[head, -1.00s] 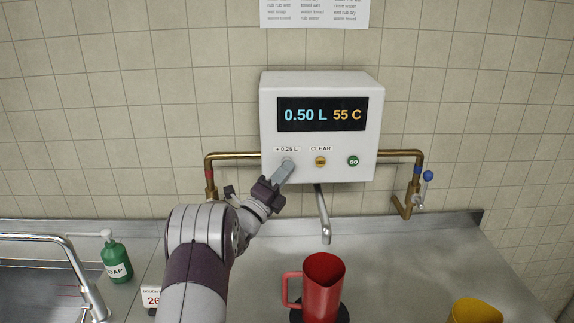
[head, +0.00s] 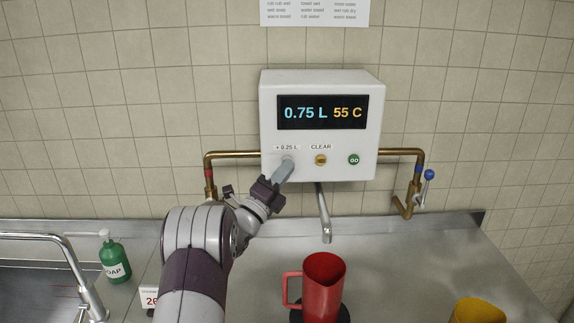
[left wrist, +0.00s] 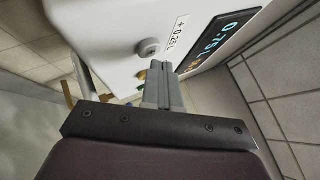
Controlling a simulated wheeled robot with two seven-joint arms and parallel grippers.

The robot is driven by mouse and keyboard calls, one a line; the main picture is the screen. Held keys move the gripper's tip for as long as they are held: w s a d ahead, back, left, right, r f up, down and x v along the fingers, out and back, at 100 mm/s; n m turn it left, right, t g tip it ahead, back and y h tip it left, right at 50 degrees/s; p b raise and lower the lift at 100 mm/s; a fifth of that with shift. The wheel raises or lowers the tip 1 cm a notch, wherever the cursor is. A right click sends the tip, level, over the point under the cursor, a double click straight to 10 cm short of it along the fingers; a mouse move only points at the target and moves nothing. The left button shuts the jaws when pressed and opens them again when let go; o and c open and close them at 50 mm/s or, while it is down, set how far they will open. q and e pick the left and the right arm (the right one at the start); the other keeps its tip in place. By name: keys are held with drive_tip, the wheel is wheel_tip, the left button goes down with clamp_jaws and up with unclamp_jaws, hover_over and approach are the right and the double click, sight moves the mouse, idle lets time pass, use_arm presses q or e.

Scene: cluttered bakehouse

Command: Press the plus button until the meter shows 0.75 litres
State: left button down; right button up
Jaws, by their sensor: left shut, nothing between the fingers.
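The white water meter box (head: 368,143) is on the tiled wall. Its display (head: 322,112) reads 0.75 L and 55 C. Under the "+ 0.25 L" label sits the plus button, mostly hidden in the head view; in the left wrist view the round grey plus button (left wrist: 149,48) shows beside the label. To its right are the yellow CLEAR button (head: 320,160) and the green GO button (head: 353,160). My left gripper (head: 286,163) is shut and empty, its fingertips at the plus button; I cannot tell if they touch. My right gripper is not in view.
A red jug (head: 322,284) stands on the steel counter (head: 400,268) below the spout (head: 324,215). A yellow container (head: 479,312) is at the lower right. A green soap bottle (head: 115,263) stands by the sink at left. Brass pipes (head: 230,155) flank the box.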

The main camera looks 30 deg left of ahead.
use_arm(q)
drive_tip(key=shift+s+d, duration=0.2)
drive_tip(key=shift+s, duration=0.1)
drive_tip(key=s+b, duration=0.1)
drive_tip(key=s+d+b, duration=0.1)
drive_tip(key=s+d, duration=0.1)
drive_tip(key=s, duration=0.1)
drive_tip(key=shift+s+d+b, duration=0.1)
drive_tip(key=shift+d+b, duration=0.15)
drive_tip(key=shift+b, duration=0.15)
idle(1.7)
